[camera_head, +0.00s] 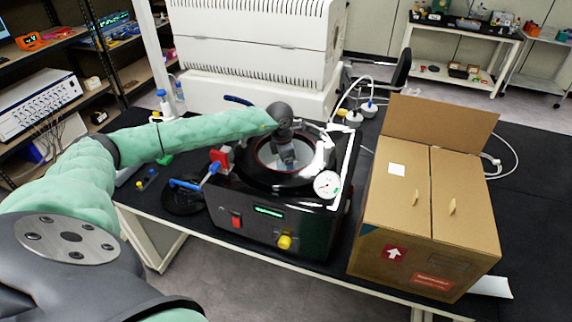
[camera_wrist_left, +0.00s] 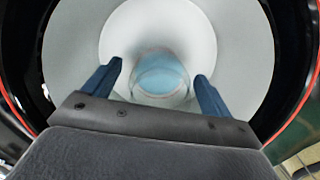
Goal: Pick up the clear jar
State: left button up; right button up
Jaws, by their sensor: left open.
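The clear jar (camera_wrist_left: 160,77) shows in the left wrist view, with a pale blue tint, inside the round white-grey chamber of the black freeze dryer (camera_head: 265,222). My left gripper (camera_wrist_left: 157,82) is open, with its two dark blue fingers on either side of the jar in that view. A gap shows between each finger and the jar. In the head view my left gripper (camera_head: 288,158) reaches down into the dryer's round opening, and the jar is hidden there. My right gripper is not in view.
The opening's rim surrounds my left gripper closely. A pressure gauge (camera_head: 327,184) and a red-and-blue valve (camera_head: 218,162) sit by it. A cardboard box (camera_head: 412,225) stands right of the dryer on the black table. A large white machine (camera_head: 250,50) stands behind.

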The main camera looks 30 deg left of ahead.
pick_arm(q)
jog(key=c, duration=1.2)
